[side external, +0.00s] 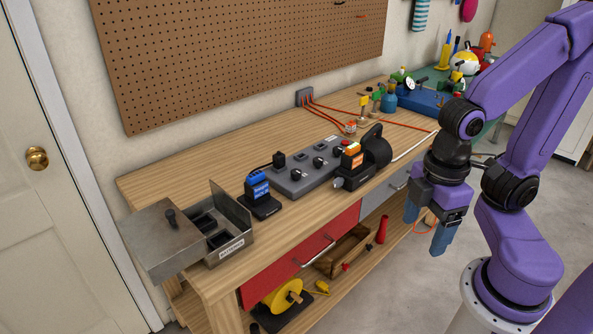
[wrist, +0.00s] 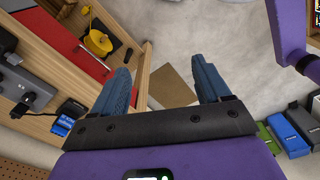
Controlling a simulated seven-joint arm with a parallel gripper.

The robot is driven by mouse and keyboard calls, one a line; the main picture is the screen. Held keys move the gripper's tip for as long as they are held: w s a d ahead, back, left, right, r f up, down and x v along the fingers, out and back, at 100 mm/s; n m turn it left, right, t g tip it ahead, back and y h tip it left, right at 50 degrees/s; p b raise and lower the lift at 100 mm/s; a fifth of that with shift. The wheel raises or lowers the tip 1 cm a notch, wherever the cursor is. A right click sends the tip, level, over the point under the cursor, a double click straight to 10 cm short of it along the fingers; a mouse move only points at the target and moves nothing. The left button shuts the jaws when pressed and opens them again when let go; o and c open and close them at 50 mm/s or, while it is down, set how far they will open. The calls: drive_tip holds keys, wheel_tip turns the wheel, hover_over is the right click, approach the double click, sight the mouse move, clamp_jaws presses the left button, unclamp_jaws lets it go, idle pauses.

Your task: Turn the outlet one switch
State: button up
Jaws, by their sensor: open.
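A grey outlet strip (side external: 312,178) lies on the wooden workbench, with several black knobs or plugs along its top. I cannot read its labels or tell which part is the outlet one switch. Part of the strip also shows at the left edge of the wrist view (wrist: 40,88). My gripper (side external: 426,226) is open and empty, pointing down in front of the bench's right part, well to the right of the strip and apart from it. In the wrist view my gripper's two blue fingers (wrist: 162,68) are spread, with floor and the bench edge beyond them.
A blue battery on a black charger (side external: 260,193) and a black tool with an orange battery (side external: 353,160) flank the strip. A metal box (side external: 165,240) stands at the bench's left end. Red cords run from a wall socket (side external: 304,97). Drawers (side external: 300,255) face the front.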

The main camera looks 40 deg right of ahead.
drive_tip(key=shift+c, duration=1.4)
drive_tip(key=w+a+r, duration=0.3)
drive_tip(key=w+a, duration=0.1)
drive_tip(key=w, duration=0.6)
hover_over(297, 171)
wheel_tip(297, 171, down, 16)
drive_tip(key=shift+w+f, duration=0.1)
drive_tip(key=shift+f, duration=0.1)
drive_tip(key=c, duration=1)
